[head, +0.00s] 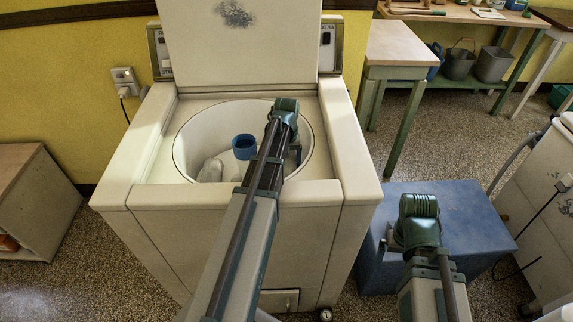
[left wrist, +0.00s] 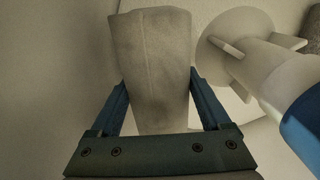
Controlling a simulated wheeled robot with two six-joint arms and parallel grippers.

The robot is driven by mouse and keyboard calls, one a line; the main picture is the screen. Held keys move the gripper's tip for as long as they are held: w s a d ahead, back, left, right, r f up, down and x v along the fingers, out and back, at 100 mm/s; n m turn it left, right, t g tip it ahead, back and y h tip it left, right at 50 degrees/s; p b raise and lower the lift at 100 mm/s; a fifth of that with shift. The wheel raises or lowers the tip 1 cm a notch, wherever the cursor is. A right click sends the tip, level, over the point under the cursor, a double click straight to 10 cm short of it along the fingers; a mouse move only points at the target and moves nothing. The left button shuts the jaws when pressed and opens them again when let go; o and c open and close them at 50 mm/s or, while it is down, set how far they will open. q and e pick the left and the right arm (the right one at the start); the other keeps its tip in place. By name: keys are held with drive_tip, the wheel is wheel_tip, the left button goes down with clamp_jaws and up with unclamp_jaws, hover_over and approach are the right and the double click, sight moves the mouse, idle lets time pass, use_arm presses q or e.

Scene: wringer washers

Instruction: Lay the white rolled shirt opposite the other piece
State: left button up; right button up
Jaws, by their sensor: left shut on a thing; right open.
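In the head view the open white washer tub (head: 180,150) has a central post with a blue cap (head: 244,146); the post also shows in the left wrist view (left wrist: 265,75). A white bundle (head: 210,170) lies in the tub left of the post. My left arm reaches over the tub's right side. In the left wrist view my left gripper (left wrist: 157,82) is shut on a pale rolled cloth (left wrist: 150,50), the rolled shirt, beside the post. The roll is hidden in the head view. My right gripper (head: 394,238) is open, over the blue box; its fingers barely show.
The washer's raised lid (head: 240,50) stands behind the tub. The blue box (head: 465,215) is right of the washer, with another white machine (head: 540,200) at the right edge. A small table (head: 400,45) stands behind. The speckled floor between them is clear.

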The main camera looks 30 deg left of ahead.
use_arm(q)
drive_tip(key=shift+f, duration=0.25)
drive_tip(key=o, duration=1.6)
drive_tip(key=shift+c, duration=0.2)
drive_tip(key=shift+r, duration=0.15)
wheel_tip(320, 180, up, 13)
drive_tip(key=p, duration=1.3)
wheel_tip(320, 180, down, 13)
drive_tip(key=b, duration=1.3)
drive_tip(key=shift+r, duration=0.1)
